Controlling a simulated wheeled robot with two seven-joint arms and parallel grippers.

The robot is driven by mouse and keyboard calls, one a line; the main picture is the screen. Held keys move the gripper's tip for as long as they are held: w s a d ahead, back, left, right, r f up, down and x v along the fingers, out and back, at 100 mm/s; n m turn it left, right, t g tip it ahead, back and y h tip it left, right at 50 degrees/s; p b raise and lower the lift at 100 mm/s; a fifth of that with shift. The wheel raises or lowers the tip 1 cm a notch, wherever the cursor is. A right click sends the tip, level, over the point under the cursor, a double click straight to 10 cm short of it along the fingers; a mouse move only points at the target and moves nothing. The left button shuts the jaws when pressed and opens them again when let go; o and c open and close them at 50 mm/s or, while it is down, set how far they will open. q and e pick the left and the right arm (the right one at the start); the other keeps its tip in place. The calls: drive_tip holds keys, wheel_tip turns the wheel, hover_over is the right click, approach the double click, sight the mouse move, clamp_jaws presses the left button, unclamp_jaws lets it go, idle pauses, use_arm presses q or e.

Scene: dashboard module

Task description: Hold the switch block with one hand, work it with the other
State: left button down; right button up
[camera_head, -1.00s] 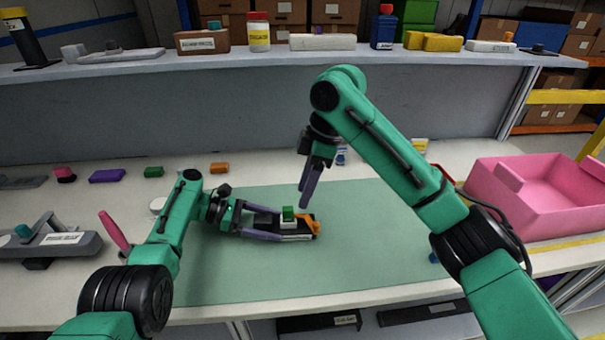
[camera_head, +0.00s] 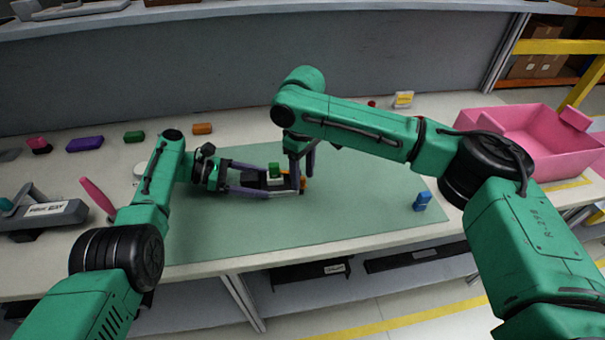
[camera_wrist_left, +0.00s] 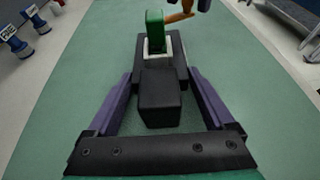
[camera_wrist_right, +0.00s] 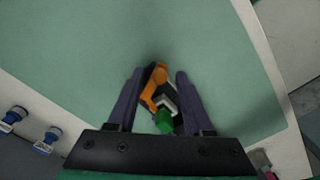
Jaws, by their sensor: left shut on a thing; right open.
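The switch block is black, with a green switch (camera_head: 274,169) in a white frame on top and an orange lever (camera_head: 304,184) at its right end. It lies on or just above the green mat. My left gripper (camera_head: 266,182) is shut on the block's sides; the left wrist view shows purple fingers along the black body (camera_wrist_left: 160,98). My right gripper (camera_head: 300,176) is over the block's right end, pointing down. In the right wrist view its open fingers stand on either side of the orange lever (camera_wrist_right: 152,84) and green switch (camera_wrist_right: 164,122). Contact with the lever cannot be told.
A blue piece (camera_head: 422,201) stands at the mat's right. A pink bin (camera_head: 535,150) is at the table's right. Several small coloured blocks line the back. The front of the mat (camera_head: 310,225) is clear.

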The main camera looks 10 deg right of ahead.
drive_tip(key=shift+f, duration=0.2)
clamp_jaws()
drive_tip(key=shift+w+d+n, duration=0.15)
drive_tip(key=shift+d+n, duration=0.1)
drive_tip(key=shift+n, duration=0.4)
drive_tip(key=shift+w+d+n, duration=0.15)
drive_tip(key=shift+d+n, duration=0.1)
drive_tip(key=shift+n, duration=0.4)
unclamp_jaws()
drive_tip(key=shift+r, duration=0.1)
wheel_tip(320, 180, up, 12)
